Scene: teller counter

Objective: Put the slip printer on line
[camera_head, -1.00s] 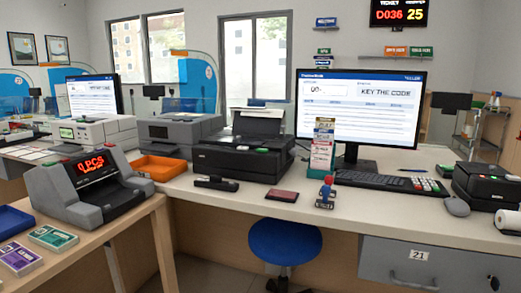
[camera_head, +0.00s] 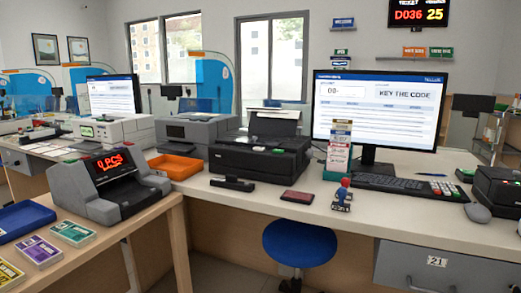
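A black printer (camera_head: 258,160) stands on the white counter left of the big monitor, with paper at its raised rear tray and a small green button or light on its front top. A smaller black device (camera_head: 497,190) with a green spot on top is cut off at the right edge. I cannot tell for sure which is the slip printer. The monitor (camera_head: 378,112) reads "KEY THE CODE" with a short code field. A black keyboard (camera_head: 405,186) lies below it. Neither gripper is in view.
A grey banknote counter (camera_head: 112,188) showing "0 PCS" stands on the wooden side table at left with a blue tray (camera_head: 22,220). An orange tray (camera_head: 174,167), a grey printer (camera_head: 197,133), a stamp (camera_head: 342,195) and a mouse (camera_head: 478,212) are on the counters. A blue stool (camera_head: 300,243) stands in front.

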